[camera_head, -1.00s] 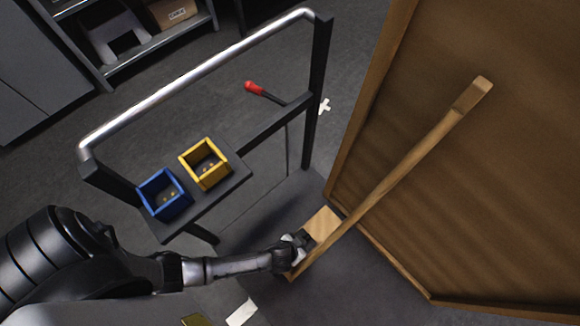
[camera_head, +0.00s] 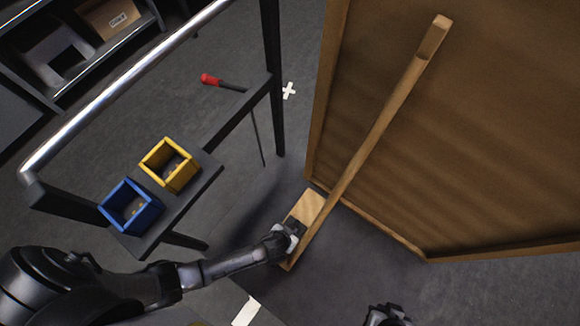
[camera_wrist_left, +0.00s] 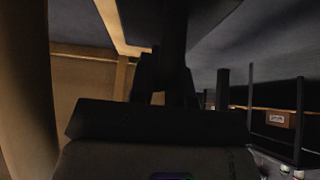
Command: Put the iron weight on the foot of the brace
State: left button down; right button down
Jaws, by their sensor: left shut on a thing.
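The wooden brace (camera_head: 378,125) leans against a large brown panel. Its foot (camera_head: 308,204), a pale flat board, lies on the dark floor at its lower end. My left gripper (camera_head: 288,236) is at the near end of the foot, beside the brace. It is shut on a small dark thing that looks like the iron weight (camera_head: 296,226), mostly hidden by the fingers; I cannot tell whether it touches the board. In the left wrist view the fingers (camera_wrist_left: 166,80) are dark against the wood. My right gripper (camera_head: 388,314) shows at the bottom edge, cut off; its jaws are unclear.
The brown panel (camera_head: 480,130) fills the right. A cart with a metal rail (camera_head: 140,72) stands left, bearing a blue bin (camera_head: 131,208) and a yellow bin (camera_head: 169,165). A red-tipped lever (camera_head: 212,80) is on the cart. Shelves (camera_head: 75,50) stand behind.

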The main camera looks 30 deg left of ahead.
pick_arm(q)
jog(key=shift+w+d, duration=0.1)
jog(key=shift+w, duration=0.05)
jog(key=c, duration=1.4)
grip_release()
jog(key=shift+f, duration=0.1)
jog(key=o, duration=0.3)
jog(key=p+v, duration=0.7)
jog(key=v, duration=0.5)
